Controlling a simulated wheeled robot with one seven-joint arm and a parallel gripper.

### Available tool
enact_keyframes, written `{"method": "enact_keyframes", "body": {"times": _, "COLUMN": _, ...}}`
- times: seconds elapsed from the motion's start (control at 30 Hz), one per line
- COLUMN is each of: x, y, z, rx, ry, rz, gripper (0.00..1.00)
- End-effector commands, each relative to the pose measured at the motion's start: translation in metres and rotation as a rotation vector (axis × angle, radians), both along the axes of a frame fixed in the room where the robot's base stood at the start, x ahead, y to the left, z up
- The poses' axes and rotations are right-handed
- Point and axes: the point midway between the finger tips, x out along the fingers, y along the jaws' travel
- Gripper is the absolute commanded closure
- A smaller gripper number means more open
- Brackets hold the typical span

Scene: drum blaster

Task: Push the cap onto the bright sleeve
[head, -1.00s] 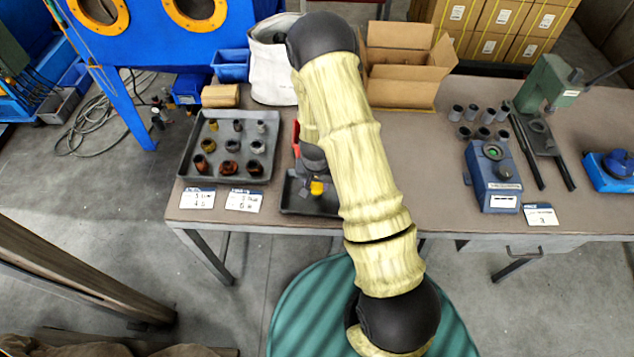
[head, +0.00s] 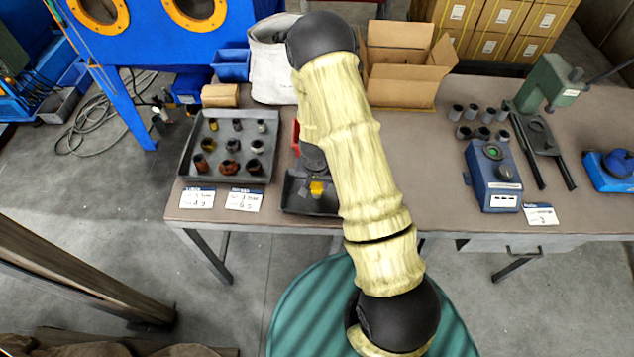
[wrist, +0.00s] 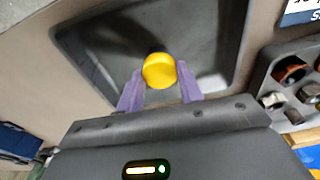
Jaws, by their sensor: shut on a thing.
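A yellow cap (wrist: 159,71) with a round top is between the two purple fingers of my gripper (wrist: 160,88), which is shut on it. In the head view the yellow cap (head: 316,188) shows small beside my arm, over a dark shallow tray (head: 297,206). The dark tray also shows in the wrist view (wrist: 215,40), with its floor bare around the cap. I cannot make out a bright sleeve under the cap; the cap and fingers hide what is directly below. I cannot tell whether the cap touches anything beneath it.
A grey tray (head: 187,165) with several sleeves, dark, rusty and pale, stands to the left. A white bag (head: 270,65), an open cardboard box (head: 405,85), a blue device (head: 492,180) and a green press (head: 547,85) stand on the table. My arm covers the table's middle.

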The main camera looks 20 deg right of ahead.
Motion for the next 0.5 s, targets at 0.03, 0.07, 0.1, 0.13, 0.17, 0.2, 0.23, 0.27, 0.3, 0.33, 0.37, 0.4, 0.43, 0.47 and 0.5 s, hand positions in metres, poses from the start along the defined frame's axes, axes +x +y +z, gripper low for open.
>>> {"method": "enact_keyframes", "body": {"times": 0.03, "x": 0.0000, "y": 0.0000, "z": -0.0016, "rx": 0.000, "ry": 0.000, "rz": 0.000, "gripper": 0.85}}
{"method": "enact_keyframes", "body": {"times": 0.07, "x": 0.0000, "y": 0.0000, "z": -0.0021, "rx": 0.000, "ry": 0.000, "rz": 0.000, "gripper": 0.85}}
{"method": "enact_keyframes", "body": {"times": 0.1, "x": -0.0001, "y": 0.0000, "z": -0.0028, "rx": 0.000, "ry": 0.000, "rz": 0.000, "gripper": 0.85}}
{"method": "enact_keyframes", "body": {"times": 0.13, "x": 0.0000, "y": 0.0000, "z": -0.0033, "rx": 0.000, "ry": 0.000, "rz": 0.000, "gripper": 0.85}}
{"method": "enact_keyframes", "body": {"times": 0.17, "x": 0.0001, "y": 0.0000, "z": -0.0038, "rx": 0.000, "ry": 0.000, "rz": 0.001, "gripper": 0.85}}
{"method": "enact_keyframes", "body": {"times": 0.2, "x": 0.0000, "y": 0.0000, "z": -0.0044, "rx": 0.000, "ry": 0.000, "rz": 0.001, "gripper": 0.85}}
{"method": "enact_keyframes", "body": {"times": 0.23, "x": 0.0000, "y": 0.0000, "z": -0.0048, "rx": 0.000, "ry": 0.000, "rz": 0.001, "gripper": 0.85}}
{"method": "enact_keyframes", "body": {"times": 0.27, "x": 0.0000, "y": 0.0000, "z": -0.0050, "rx": 0.000, "ry": 0.000, "rz": 0.001, "gripper": 0.85}}
{"method": "enact_keyframes", "body": {"times": 0.3, "x": 0.0000, "y": 0.0000, "z": -0.0052, "rx": 0.000, "ry": 0.000, "rz": 0.000, "gripper": 0.85}}
{"method": "enact_keyframes", "body": {"times": 0.33, "x": 0.0000, "y": 0.0000, "z": -0.0053, "rx": 0.000, "ry": 0.000, "rz": 0.000, "gripper": 0.85}}
{"method": "enact_keyframes", "body": {"times": 0.37, "x": 0.0000, "y": 0.0000, "z": -0.0053, "rx": 0.000, "ry": 0.000, "rz": 0.000, "gripper": 0.85}}
{"method": "enact_keyframes", "body": {"times": 0.4, "x": 0.0000, "y": 0.0000, "z": -0.0052, "rx": 0.000, "ry": 0.000, "rz": 0.000, "gripper": 0.85}}
{"method": "enact_keyframes", "body": {"times": 0.43, "x": 0.0000, "y": 0.0000, "z": -0.0051, "rx": 0.000, "ry": 0.000, "rz": 0.000, "gripper": 0.85}}
{"method": "enact_keyframes", "body": {"times": 0.47, "x": 0.0001, "y": 0.0000, "z": -0.0050, "rx": 0.000, "ry": 0.000, "rz": 0.000, "gripper": 0.85}}
{"method": "enact_keyframes", "body": {"times": 0.5, "x": 0.0001, "y": 0.0000, "z": -0.0050, "rx": 0.000, "ry": 0.000, "rz": 0.000, "gripper": 0.85}}
